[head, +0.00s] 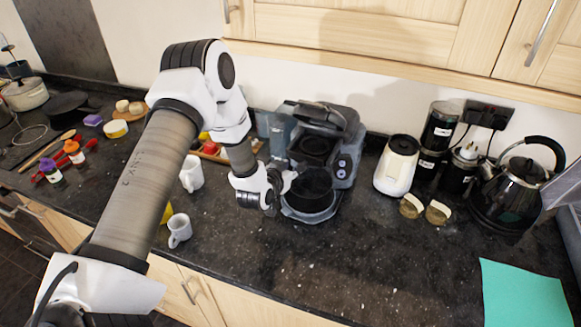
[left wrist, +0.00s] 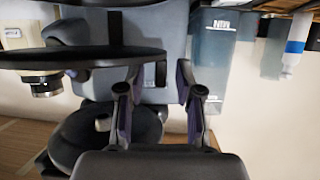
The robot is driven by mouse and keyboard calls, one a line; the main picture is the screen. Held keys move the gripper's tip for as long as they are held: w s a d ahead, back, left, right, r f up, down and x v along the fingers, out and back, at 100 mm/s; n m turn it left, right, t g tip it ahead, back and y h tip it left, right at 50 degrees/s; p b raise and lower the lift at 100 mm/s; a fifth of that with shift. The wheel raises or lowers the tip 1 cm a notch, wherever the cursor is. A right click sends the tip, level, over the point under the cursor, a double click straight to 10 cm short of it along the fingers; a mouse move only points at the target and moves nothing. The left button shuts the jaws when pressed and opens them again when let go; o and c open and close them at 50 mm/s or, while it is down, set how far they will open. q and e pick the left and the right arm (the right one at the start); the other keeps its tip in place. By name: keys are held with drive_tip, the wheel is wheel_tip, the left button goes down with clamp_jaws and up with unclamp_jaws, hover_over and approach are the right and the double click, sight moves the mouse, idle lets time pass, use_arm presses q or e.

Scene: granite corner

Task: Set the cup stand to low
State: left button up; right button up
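A dark coffee machine (head: 343,160) stands against the wall in the middle of the counter. Its cup stand, a round black part with a grey rim (head: 310,215), sits low at the machine's front. My left gripper (head: 280,190) is at the left side of this stand, close to its edge; whether it touches cannot be told. In the left wrist view the picture is upside down, the gripper (left wrist: 158,105) has its two fingers apart with nothing between them, and a thin black disc (left wrist: 85,59) lies just beyond. My right gripper is not in view.
A water tank (left wrist: 213,55) is at the machine's side. A white canister (head: 397,165), two cut round pieces (head: 437,212) and a black kettle (head: 508,195) are right.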

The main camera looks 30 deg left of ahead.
use_arm(q)
drive_tip(key=shift+s+r, duration=0.15)
clamp_jaws()
wheel_tip(320, 180, down, 5)
drive_tip(key=b, duration=0.4)
drive_tip(key=shift+o, duration=0.2)
unclamp_jaws()
drive_tip(key=shift+o, duration=0.5)
drive_tip(key=v, duration=1.1)
drive_tip(key=shift+s, duration=0.35)
